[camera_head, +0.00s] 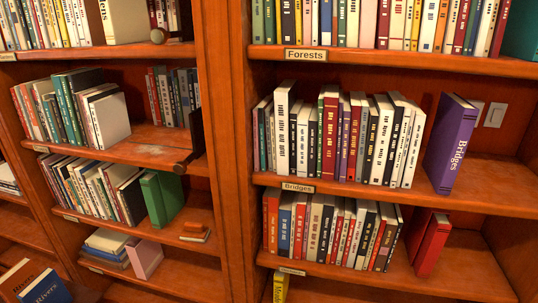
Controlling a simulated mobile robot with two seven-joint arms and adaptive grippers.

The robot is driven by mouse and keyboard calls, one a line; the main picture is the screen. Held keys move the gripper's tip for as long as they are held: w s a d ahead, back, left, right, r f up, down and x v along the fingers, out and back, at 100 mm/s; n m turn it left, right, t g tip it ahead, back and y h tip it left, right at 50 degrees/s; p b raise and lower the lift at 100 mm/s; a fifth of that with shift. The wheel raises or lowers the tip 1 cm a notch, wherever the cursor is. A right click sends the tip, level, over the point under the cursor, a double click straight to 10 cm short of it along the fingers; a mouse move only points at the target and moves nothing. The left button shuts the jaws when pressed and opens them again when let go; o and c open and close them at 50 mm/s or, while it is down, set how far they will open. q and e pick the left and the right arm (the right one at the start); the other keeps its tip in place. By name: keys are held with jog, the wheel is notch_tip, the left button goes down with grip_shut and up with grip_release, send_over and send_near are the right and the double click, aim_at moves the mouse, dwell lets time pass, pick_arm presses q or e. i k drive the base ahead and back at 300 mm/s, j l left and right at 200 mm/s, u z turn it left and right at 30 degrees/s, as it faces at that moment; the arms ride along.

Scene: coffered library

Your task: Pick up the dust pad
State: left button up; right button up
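What looks like the dust pad (195,231) is a small orange-brown block with a pale underside. It lies on a middle shelf of the left bookcase, near the upright post, right of a green book (162,197). Nothing touches it from above. Neither my left nor my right gripper shows in the head view.
The right bookcase has shelves labelled Forests (305,55) and Bridges (298,188), with book rows and a leaning purple book (450,143). A dark object (188,157) stands on the shelf above the pad. Loose books (45,287) sit at lower left.

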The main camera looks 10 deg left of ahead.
aim_at(192, 231)
jog(key=i+j, duration=0.1)
jog(key=j, duration=0.5)
jog(key=j+u, duration=0.1)
jog(key=j, duration=0.55)
jog(key=i, duration=0.05)
